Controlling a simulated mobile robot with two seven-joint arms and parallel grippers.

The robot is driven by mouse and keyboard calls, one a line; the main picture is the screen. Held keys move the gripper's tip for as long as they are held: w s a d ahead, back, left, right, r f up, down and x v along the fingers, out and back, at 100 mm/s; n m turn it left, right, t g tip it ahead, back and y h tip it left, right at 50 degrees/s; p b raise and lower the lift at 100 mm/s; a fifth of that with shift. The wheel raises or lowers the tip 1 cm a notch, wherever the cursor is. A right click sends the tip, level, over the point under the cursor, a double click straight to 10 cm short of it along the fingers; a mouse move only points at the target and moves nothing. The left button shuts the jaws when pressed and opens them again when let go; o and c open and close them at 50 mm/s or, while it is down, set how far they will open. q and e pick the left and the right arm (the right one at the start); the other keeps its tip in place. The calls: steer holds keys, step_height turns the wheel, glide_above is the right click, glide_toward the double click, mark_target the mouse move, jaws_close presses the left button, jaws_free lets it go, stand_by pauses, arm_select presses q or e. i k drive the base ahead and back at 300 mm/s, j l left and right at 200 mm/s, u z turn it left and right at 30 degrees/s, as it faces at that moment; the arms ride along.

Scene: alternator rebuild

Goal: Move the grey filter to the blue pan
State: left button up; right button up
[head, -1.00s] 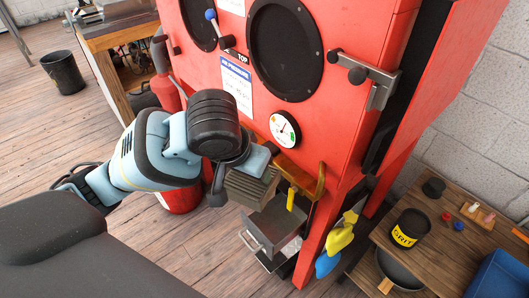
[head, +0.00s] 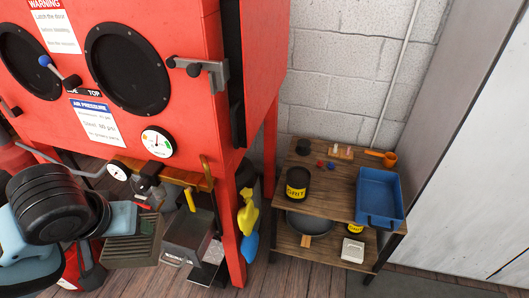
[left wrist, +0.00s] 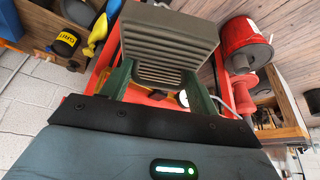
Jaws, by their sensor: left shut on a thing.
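The grey filter (head: 128,251) is a ribbed, boxy block at the lower left of the head view. It also fills the top middle of the left wrist view (left wrist: 168,42). My left gripper (left wrist: 158,84) is shut on it, with one green finger on each side. In the head view, part of my left gripper (head: 124,219) is hidden behind my own dark wrist. The filter is held in the air in front of the red cabinet. The blue pan (head: 379,190) lies on the wooden shelf unit at the right, well apart from the filter. My right gripper is not in view.
The red blasting cabinet (head: 215,115) stands close by, with a grey metal box (head: 187,235) under it and yellow and blue gloves (head: 249,222) on its leg. The shelf (head: 338,178) also holds a black grit can (head: 297,184), small parts and an orange scoop (head: 381,157).

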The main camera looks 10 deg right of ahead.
mark_target(375, 201)
steer(key=k+z, duration=0.1)
steer(key=k, duration=0.2)
steer(key=z, duration=1.05)
steer(key=i+l, duration=0.4)
steer(key=i, duration=0.15)
steer(key=i+l, duration=0.4)
steer(key=i, duration=0.15)
steer(key=i+l, duration=0.4)
steer(key=i, duration=0.15)
